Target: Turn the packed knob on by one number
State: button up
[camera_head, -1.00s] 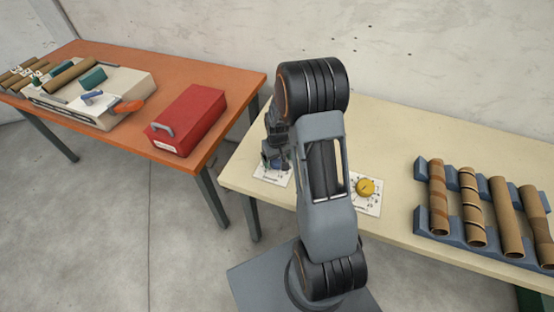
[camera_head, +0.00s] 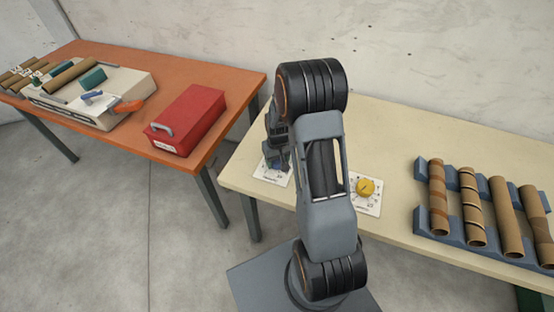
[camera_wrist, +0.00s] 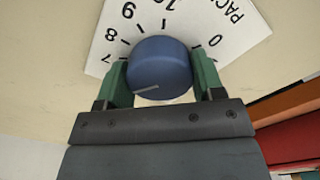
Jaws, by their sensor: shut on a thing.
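The packed knob (camera_wrist: 158,68) is a blue round knob with a pale pointer line, seen in the wrist view on a white dial card (camera_wrist: 100,32) marked with numbers and the letters "PAC". My gripper (camera_wrist: 160,82) has its green fingers on both sides of the knob, shut on it. The pointer line lies toward my gripper, at the lower side of the picture; which number it stands for is hidden. In the head view my gripper (camera_head: 277,158) is over the left card (camera_head: 272,174) on the cream table, and it mostly covers the knob.
A yellow knob (camera_head: 366,187) on a second card sits to the right. A blue rack (camera_head: 451,226) with several brown tubes stands further right. The orange table (camera_head: 115,64) at left bears a red box (camera_head: 188,119) and a winder (camera_head: 134,84) with an orange handle.

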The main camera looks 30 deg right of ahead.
jog(key=shift+m, duration=0.3)
jog(key=shift+m+b, duration=0.7)
jog(key=shift+m, duration=1.9)
jog(key=o, duration=0.9)
notch_tip(320, 180, up, 14)
jog(key=shift+f, duration=0.1)
